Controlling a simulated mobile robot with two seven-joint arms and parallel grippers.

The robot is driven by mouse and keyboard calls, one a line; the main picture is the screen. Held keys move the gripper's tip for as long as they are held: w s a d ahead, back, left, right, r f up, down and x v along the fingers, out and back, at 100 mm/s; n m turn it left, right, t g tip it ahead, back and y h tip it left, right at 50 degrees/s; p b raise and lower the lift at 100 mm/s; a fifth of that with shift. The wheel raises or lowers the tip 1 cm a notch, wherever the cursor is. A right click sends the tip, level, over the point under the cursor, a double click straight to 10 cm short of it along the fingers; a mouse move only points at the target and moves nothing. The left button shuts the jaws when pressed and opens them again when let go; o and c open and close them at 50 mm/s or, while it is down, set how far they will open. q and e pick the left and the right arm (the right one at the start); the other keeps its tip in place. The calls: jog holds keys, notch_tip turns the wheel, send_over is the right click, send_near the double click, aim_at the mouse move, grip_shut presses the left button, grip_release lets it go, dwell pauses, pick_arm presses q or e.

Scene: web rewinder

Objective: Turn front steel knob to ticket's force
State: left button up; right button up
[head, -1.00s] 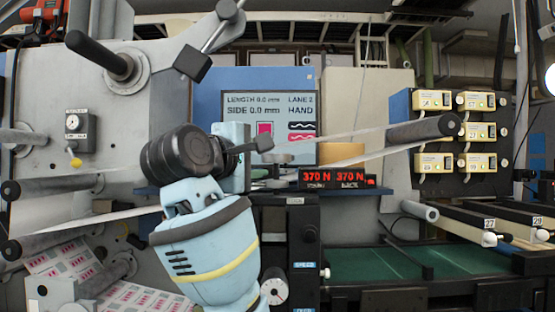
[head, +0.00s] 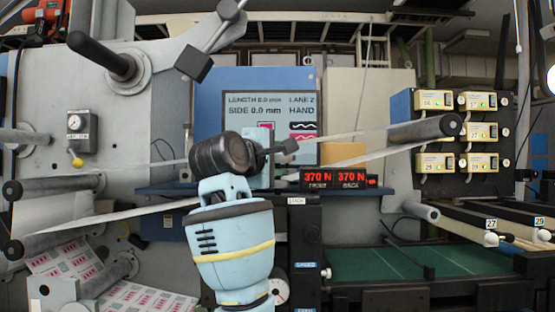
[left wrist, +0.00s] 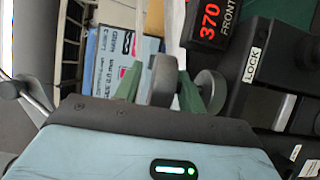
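My left gripper (head: 262,153) is beside the force display in the head view, its fingertips hidden behind my own wrist. In the left wrist view its two greenish fingers (left wrist: 160,92) stand apart, with a round grey steel knob (left wrist: 164,80) between them; I cannot tell whether they touch it. A second round grey knob (left wrist: 209,88) is just right of the right finger. I cannot tell which knob is the front one. The display reads 370 N for front (head: 318,178) and 370 N for back (head: 351,178). I see no readable ticket. My right gripper is not in view.
A screen (head: 272,110) with length and side readings stands behind. A black unit labelled LOCK (left wrist: 252,66) is close right of the knobs. A long roller (head: 425,130) juts in from the right. Web rollers (head: 55,185) are at left, a green belt (head: 400,263) below right.

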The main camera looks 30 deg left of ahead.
pick_arm(q)
grip_shut()
jog(key=shift+y, duration=0.3)
